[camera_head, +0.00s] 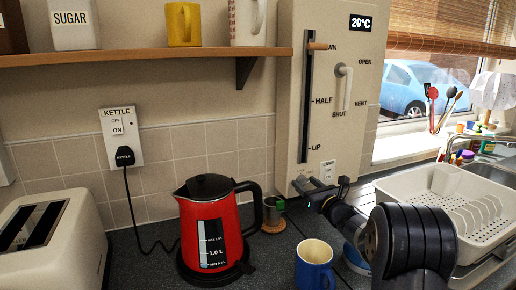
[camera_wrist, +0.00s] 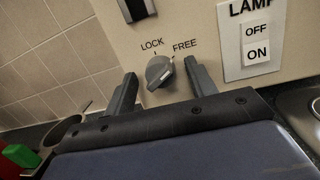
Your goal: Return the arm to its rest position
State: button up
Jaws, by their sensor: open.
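My gripper (camera_head: 320,188) is in front of the lower part of the cream wall panel (camera_head: 349,20), just below the lamp switch (camera_head: 328,169). In the wrist view my gripper (camera_wrist: 163,90) is open, with one dark finger on each side of a grey knob (camera_wrist: 159,72). The knob lies between the LOCK and FREE labels, its pointer turned up and right toward FREE. Nothing is held. I cannot tell whether the fingers touch the knob. My arm reaches in from the lower right in the head view.
A blue mug (camera_head: 314,268) stands on the counter close to my arm. A red kettle (camera_head: 212,225) stands to the left, near a toaster (camera_head: 52,240). A white dish rack (camera_head: 420,185) is on the right. A wooden shelf (camera_head: 140,56) runs above at left.

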aim_at(302, 151)
dwell(0.5)
jog(key=shift+m, duration=0.3)
notch_tip(302, 151, up, 10)
jog(key=shift+f+p, duration=0.15)
jog(key=shift+p, duration=0.4)
notch_tip(302, 151, down, 9)
jog(key=shift+f+b, duration=0.15)
jog(key=shift+b, duration=0.5)
jog(key=shift+f, duration=0.2)
jog(key=shift+r+n+p, duration=0.1)
jog(key=shift+n+p, duration=0.2)
jog(key=shift+n, duration=0.9)
jog(key=n+p, duration=0.1)
jog(key=n, duration=0.3)
jog(key=shift+r+n+g, duration=0.1)
jog(key=shift+n+g, duration=0.2)
jog(key=shift+g, duration=0.1)
jog(key=n+p, duration=0.4)
jog(key=n, duration=0.2)
jog(key=shift+r+g+p, duration=0.1)
jog(key=shift+g+p, duration=0.2)
jog(key=shift+p, duration=0.05)
jog(key=b+v, duration=0.2)
jog(key=v, duration=0.8)
jog(key=shift+s+d+f+b, duration=0.25)
jog(key=shift+s+b, duration=0.1)
